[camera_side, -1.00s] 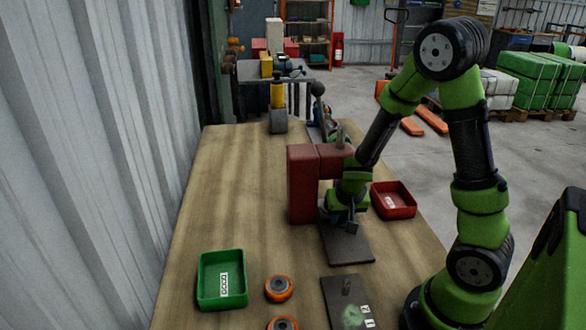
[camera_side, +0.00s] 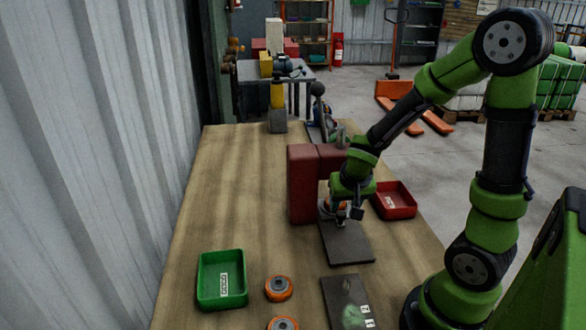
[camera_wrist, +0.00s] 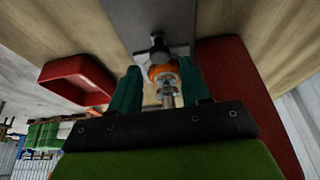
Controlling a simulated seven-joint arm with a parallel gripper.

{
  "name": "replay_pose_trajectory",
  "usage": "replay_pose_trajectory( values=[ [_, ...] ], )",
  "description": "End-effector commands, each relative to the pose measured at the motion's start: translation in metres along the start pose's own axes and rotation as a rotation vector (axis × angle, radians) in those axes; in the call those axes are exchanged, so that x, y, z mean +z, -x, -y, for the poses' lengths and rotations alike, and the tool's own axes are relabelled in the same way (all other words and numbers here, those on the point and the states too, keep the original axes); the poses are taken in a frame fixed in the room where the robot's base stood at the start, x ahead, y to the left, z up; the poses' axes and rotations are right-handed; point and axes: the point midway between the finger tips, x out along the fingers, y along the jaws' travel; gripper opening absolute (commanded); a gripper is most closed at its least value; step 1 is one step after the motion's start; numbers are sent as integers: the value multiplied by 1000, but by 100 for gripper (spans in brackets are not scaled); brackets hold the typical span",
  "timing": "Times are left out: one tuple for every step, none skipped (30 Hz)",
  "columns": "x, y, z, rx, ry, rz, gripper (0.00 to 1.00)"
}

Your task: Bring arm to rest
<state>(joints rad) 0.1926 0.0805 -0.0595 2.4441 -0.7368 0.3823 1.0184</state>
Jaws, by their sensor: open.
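My gripper (camera_wrist: 160,88) is open, its two green fingers spread apart in the wrist view. In the side view my gripper (camera_side: 350,212) is low beside the red press-like block (camera_side: 303,185), above the dark plate (camera_side: 347,247). Between and beyond the fingers, the wrist view shows an orange-and-metal part (camera_wrist: 164,72) on the plate. I cannot tell from the pictures whether the fingers touch it. The part is mostly hidden by my gripper in the side view.
A red tray (camera_side: 396,202) stands right of the block, and a green tray (camera_side: 222,282) at the table's front left. Orange wheels (camera_side: 279,288) and a second dark plate (camera_side: 346,300) lie in front. The table (camera_side: 235,180) is clear left of the block.

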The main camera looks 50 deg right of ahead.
Motion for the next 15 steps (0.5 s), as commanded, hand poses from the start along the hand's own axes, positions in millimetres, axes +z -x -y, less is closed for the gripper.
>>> replay_pose_trajectory(
  values=[
    [0, 0, 0, 0, 1, 0, 47],
    [0, 0, 0, 0, 4, 0, 47],
    [0, 0, 0, 1, 13, 1, 47],
    [1, 0, 0, 3, 25, 2, 47],
    [2, 0, -1, 8, 37, 7, 47],
    [4, 0, -3, 15, 55, 17, 47],
    [6, 0, -5, 23, 67, 30, 47],
    [9, 1, -6, 29, 78, 42, 47],
    [12, 5, -7, 32, 92, 57, 47],
    [14, 10, -7, 29, 102, 65, 47],
    [16, 17, -5, 21, 114, 71, 47],
    [18, 28, -3, 6, 129, 78, 47],
    [21, 37, 0, -11, 140, 83, 47],
    [23, 46, 4, -30, 150, 87, 47],
    [26, 58, 8, -59, 164, 90, 47]
  ],
)
